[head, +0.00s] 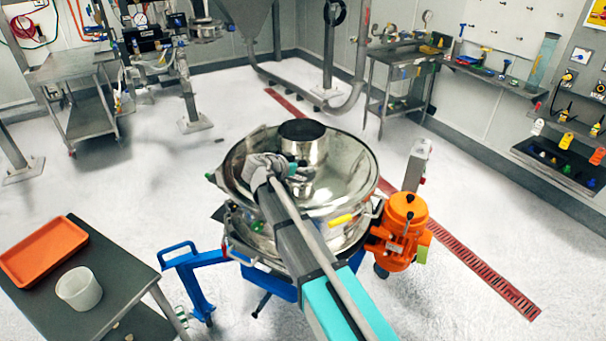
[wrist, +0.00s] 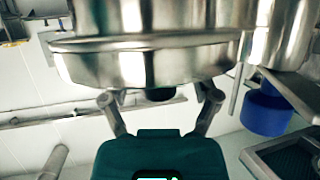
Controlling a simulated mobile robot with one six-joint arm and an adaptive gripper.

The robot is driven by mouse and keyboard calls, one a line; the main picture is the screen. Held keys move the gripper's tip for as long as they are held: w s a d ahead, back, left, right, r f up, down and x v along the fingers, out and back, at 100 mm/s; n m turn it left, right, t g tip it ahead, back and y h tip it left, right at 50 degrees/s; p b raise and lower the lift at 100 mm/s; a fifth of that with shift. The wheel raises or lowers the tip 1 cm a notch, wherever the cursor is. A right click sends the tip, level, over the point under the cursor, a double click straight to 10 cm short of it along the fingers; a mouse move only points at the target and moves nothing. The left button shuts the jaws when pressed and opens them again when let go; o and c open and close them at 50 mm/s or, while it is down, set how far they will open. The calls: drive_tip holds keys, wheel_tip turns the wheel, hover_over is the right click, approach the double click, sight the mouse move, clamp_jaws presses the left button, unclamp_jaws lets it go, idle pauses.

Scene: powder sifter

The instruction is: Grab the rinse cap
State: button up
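My gripper (head: 288,170) is over the steel sifter (head: 348,168) in the head view, in front of its upright central cylinder (head: 303,132). In the wrist view my gripper (wrist: 160,97) has its two fingers spread wide apart, one on each side. A small dark rounded piece (wrist: 160,94) shows between them under a shiny steel rim (wrist: 150,65). I cannot tell whether this piece is the rinse cap, and nothing else in view is clearly that cap. The arm and gripper hide part of the sifter top.
An orange motor (head: 404,228) is fixed at the sifter's right, with a yellow handle (head: 341,219) nearby. A blue frame (head: 190,272) stands at left. A table at lower left holds an orange tray (head: 42,252) and a white cup (head: 79,289). Open floor surrounds the sifter.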

sight(295, 179)
clamp_jaws()
drive_tip(key=shift+r, duration=0.2)
idle(0.3)
wheel_tip(295, 179, up, 2)
drive_tip(key=p, duration=0.2)
drive_tip(key=shift+r+p, duration=0.15)
drive_tip(key=shift+p, duration=0.2)
drive_tip(key=s+a+r+p, duration=0.6)
drive_tip(key=s+r+p, duration=0.4)
drive_tip(key=s, duration=0.2)
drive_tip(key=shift+s+r, duration=0.15)
drive_tip(key=shift+s, duration=0.15)
